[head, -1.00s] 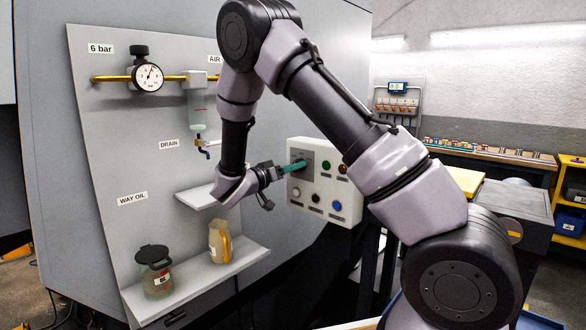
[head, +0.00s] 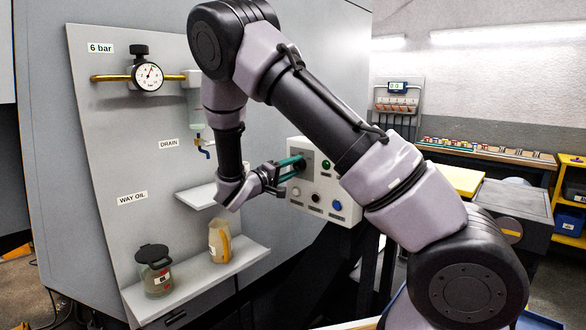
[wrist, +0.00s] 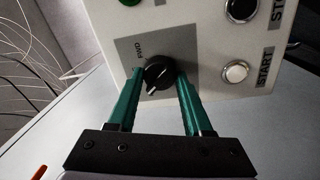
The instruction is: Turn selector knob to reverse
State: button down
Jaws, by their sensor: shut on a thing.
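The selector knob (wrist: 159,73) is black and round with a white pointer mark. It sits on a grey plate (wrist: 131,48) on the pale control panel (head: 345,188). In the wrist view the pointer aims down and slightly left, and a label reading FWD shows beside the knob, upside down. No reverse label is readable. My gripper (wrist: 160,78) has its green fingers on both sides of the knob, shut on it. In the head view my gripper (head: 302,163) reaches the panel's upper left from the left, and its fingers hide most of the knob.
A white START button (wrist: 235,73) and a black button (wrist: 241,9) are near the knob. A green button (head: 326,165) and a blue button (head: 337,206) are on the same panel. A small shelf (head: 200,196) is just left of my wrist. A jar (head: 154,270) and a jug (head: 219,240) stand lower left.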

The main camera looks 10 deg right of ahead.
jog(key=shift+s+n, duration=0.1)
jog(key=shift+n, duration=0.9)
jog(key=shift+c, duration=1.6)
grip_release()
jog(key=v, duration=1)
jog(key=shift+s+a, duration=0.3)
